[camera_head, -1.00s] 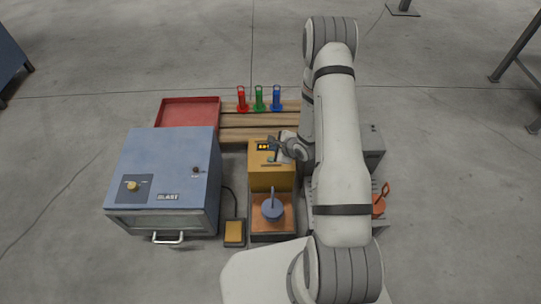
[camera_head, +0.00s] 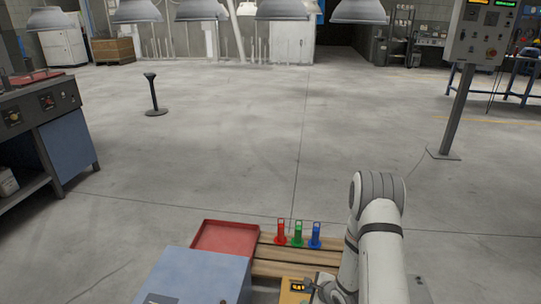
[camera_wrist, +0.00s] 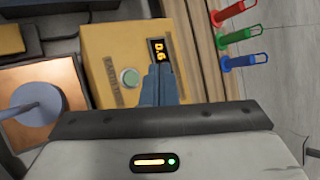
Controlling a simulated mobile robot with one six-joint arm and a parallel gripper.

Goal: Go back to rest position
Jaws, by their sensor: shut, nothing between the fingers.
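My gripper (camera_wrist: 158,85) is shut and empty in the wrist view. Its fingertips are in front of a yellow box with a small display and a green button (camera_wrist: 129,77); I cannot tell whether they touch it. In the head view my arm comes up at the lower right, and the gripper (camera_head: 312,290) is only partly seen at the bottom edge beside the yellow box (camera_head: 290,297).
A blue cabinet (camera_head: 205,275) and a red tray (camera_head: 226,238) are left of the arm. Red, green and blue holders (camera_head: 298,234) stand on wooden slats (camera_head: 300,256). A control panel post (camera_head: 452,115) stands right, a short black post (camera_head: 152,95) left.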

